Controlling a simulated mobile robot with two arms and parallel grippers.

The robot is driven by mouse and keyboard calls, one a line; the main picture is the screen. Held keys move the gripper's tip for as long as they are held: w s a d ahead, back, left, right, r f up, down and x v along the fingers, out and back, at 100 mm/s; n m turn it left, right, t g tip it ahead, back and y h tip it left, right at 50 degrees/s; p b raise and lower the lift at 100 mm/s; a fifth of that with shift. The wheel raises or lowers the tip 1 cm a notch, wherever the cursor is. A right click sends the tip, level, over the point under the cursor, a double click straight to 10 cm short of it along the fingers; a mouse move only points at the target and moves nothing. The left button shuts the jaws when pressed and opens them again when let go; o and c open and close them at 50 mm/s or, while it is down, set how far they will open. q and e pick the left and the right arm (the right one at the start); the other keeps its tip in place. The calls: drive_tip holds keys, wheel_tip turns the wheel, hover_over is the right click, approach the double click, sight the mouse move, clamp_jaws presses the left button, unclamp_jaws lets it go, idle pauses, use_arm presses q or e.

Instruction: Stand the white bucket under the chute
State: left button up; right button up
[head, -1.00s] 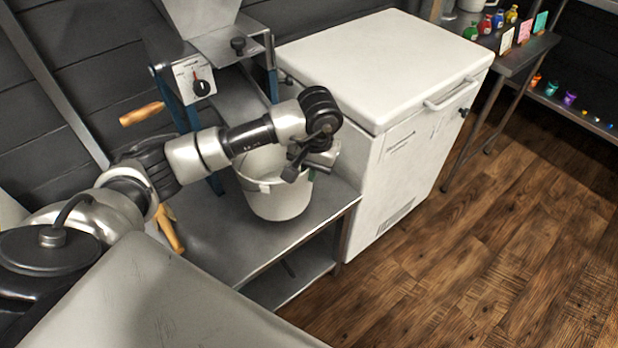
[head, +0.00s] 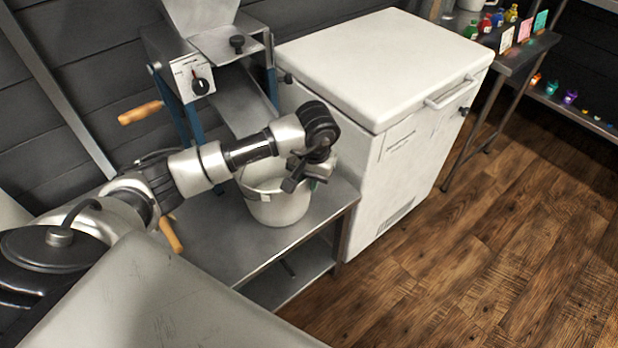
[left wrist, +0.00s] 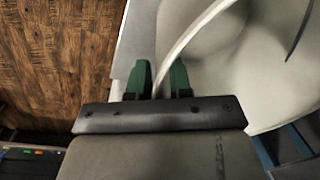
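The white bucket (head: 279,208) is upright at or just above the steel table, near its right front edge; I cannot tell whether its base touches. My left gripper (head: 303,180) is at the bucket's right rim. In the left wrist view its green fingers (left wrist: 159,82) straddle the thin rim of the bucket (left wrist: 195,35), closed close around it. The sloping metal chute (head: 243,103) comes down from the mill behind the bucket. My left arm hides its lower end and part of the bucket's mouth. My right gripper is out of view.
The steel table (head: 222,238) has bare room left of the bucket. A white chest freezer (head: 385,70) stands close on the right. The mill (head: 205,60) has wooden handles at its left. A shelf with small coloured bottles (head: 498,20) is at the far right.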

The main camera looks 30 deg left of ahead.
use_arm(q)
drive_tip(key=shift+o, duration=0.5)
drive_tip(key=shift+r, duration=0.1)
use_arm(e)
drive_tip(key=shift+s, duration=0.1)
use_arm(q)
wheel_tip(320, 180, up, 12)
drive_tip(key=d+p, duration=0.1)
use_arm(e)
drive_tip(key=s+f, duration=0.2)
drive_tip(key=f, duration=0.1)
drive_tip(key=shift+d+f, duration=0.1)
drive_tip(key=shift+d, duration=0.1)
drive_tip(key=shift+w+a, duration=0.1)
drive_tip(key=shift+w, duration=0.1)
